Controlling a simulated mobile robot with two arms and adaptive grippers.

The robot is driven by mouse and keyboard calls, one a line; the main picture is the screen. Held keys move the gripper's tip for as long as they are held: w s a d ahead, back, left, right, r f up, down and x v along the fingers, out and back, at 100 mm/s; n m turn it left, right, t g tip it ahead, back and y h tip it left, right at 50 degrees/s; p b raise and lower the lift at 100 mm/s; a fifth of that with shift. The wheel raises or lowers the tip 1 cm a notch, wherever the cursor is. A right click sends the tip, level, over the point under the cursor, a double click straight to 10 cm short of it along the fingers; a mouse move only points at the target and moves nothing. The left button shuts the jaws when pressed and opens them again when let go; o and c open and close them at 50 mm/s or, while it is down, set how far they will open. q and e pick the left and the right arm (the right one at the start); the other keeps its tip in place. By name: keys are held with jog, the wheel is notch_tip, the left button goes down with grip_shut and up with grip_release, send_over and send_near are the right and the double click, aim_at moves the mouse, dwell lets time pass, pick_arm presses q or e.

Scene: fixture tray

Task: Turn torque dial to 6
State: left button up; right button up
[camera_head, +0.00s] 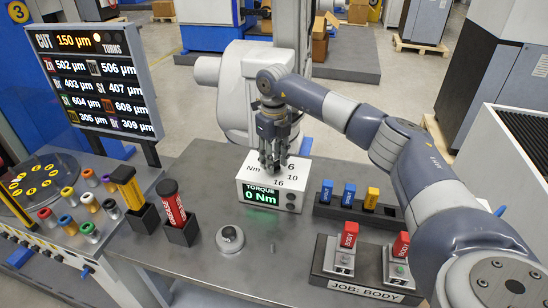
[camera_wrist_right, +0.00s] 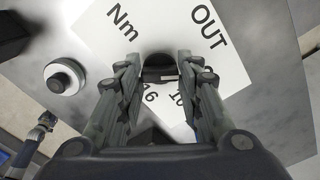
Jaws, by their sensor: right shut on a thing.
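The torque box (camera_head: 251,172) is white, with a green display (camera_head: 262,196) reading "TORQUE 0 Nm". Its top carries "Nm" and the numbers 6, 10 and 16. My right gripper (camera_head: 272,163) points down onto the middle of the box top and hides the dial in the head view. In the right wrist view the dark dial (camera_wrist_right: 158,66) sits between the fingertips of my right gripper (camera_wrist_right: 158,76), which is shut on it. The word "OUT" and parts of "16" and "10" show around it. I cannot tell where the dial points. My left gripper is not in view.
A round metal knob-like piece (camera_head: 230,238) stands left of the box. A dark rack (camera_head: 330,210) with blue and yellow pieces stands to the right. The "JOB: BODY" fixture (camera_head: 365,290) with red pieces is in front. A readings board (camera_head: 97,82) stands left.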

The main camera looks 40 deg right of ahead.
jog(key=shift+m, duration=1.5)
jog(key=shift+w, duration=0.1)
jog(key=o, duration=1.1)
jog(key=shift+c, duration=0.2)
jog(key=shift+r, duration=0.1)
notch_tip(320, 180, up, 12)
